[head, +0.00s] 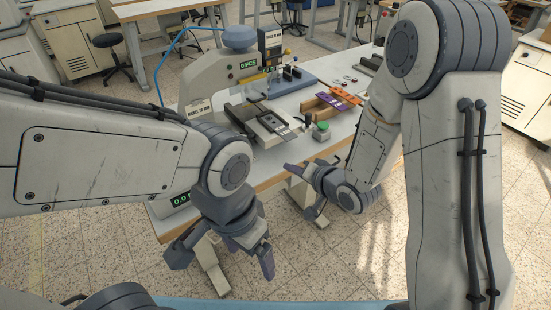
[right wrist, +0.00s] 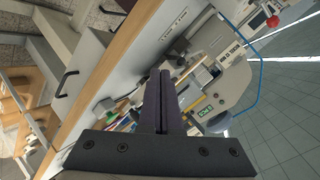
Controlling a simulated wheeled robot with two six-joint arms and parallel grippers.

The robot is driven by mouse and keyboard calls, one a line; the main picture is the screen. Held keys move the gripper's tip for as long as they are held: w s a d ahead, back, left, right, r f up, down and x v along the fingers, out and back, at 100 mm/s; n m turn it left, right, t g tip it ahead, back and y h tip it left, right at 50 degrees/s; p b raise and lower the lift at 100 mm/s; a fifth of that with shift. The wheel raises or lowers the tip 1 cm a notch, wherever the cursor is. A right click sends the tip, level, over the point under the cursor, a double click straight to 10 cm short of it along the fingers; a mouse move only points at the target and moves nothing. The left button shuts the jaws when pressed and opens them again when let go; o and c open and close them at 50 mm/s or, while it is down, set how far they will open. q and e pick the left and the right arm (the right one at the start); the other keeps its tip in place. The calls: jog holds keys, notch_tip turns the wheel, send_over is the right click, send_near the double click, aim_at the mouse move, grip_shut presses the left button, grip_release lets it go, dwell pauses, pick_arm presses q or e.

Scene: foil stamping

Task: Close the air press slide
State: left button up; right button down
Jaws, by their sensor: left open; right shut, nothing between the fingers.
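The air press (head: 217,85) stands on the white table, a pale machine with a blue-grey cap and a green counter display. Its slide (head: 272,124), a dark plate on a light base, sticks out from the press toward the front edge. The press also shows in the right wrist view (right wrist: 222,85), turned on its side. My left gripper (head: 222,262) is open and empty, in front of the table edge and below the press. My right gripper (head: 290,170) is shut and empty near the front edge, apart from the slide. Its closed fingers (right wrist: 164,78) cover part of the table in the wrist view.
A green button on a grey box (head: 320,130) stands right of the slide near the edge. A purple piece (head: 328,107) and an orange piece (head: 346,95) lie on a wooden holder further right. A blue air hose (head: 160,72) runs behind the press.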

notch_tip(320, 180, down, 4)
jog(key=d+m+t+y+b, duration=0.2)
jog(key=m+t+y+b, duration=0.1)
jog(key=m, duration=0.2)
jog(key=m+t+p, duration=0.2)
send_near(270, 143)
jog(key=shift+y, duration=0.3)
jog(key=x, duration=0.6)
jog(key=shift+w+f, duration=0.15)
jog(key=shift+w, duration=0.3)
pick_arm(q)
notch_tip(270, 143, down, 3)
jog(key=shift+b, duration=0.3)
